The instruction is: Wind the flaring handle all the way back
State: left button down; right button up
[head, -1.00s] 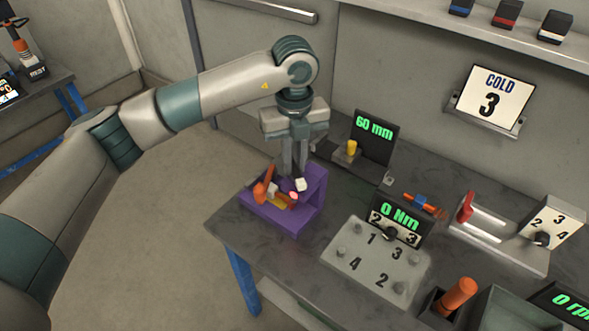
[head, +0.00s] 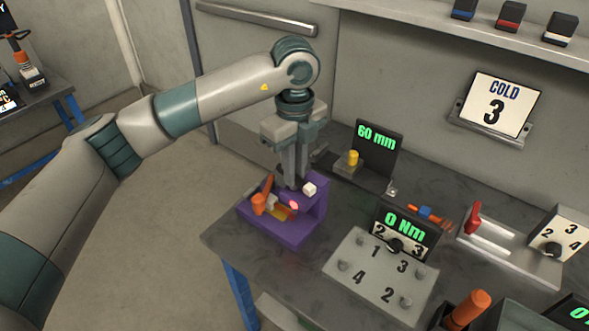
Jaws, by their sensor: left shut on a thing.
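The purple flaring block (head: 312,215) stands at the left end of the bench. It carries an orange arm with a round orange knob (head: 259,204), a yellow strip, a pink-lit spot (head: 294,205) and a small white cube (head: 309,190). My left gripper (head: 290,182) points straight down over the block. Its fingers are close together and shut on the flaring handle, whose held part is mostly hidden by the fingers. My right gripper is out of view.
A 60 mm display (head: 376,143) with a yellow peg stands behind the block. A 0 Nm display (head: 403,228) and a numbered plate (head: 381,272) are to the right. A red-handled slide (head: 472,218) lies further right. Bare bench shows between block and plate.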

pick_arm(q)
jog(key=c, duration=1.7)
grip_release()
jog(key=shift+r, duration=0.1)
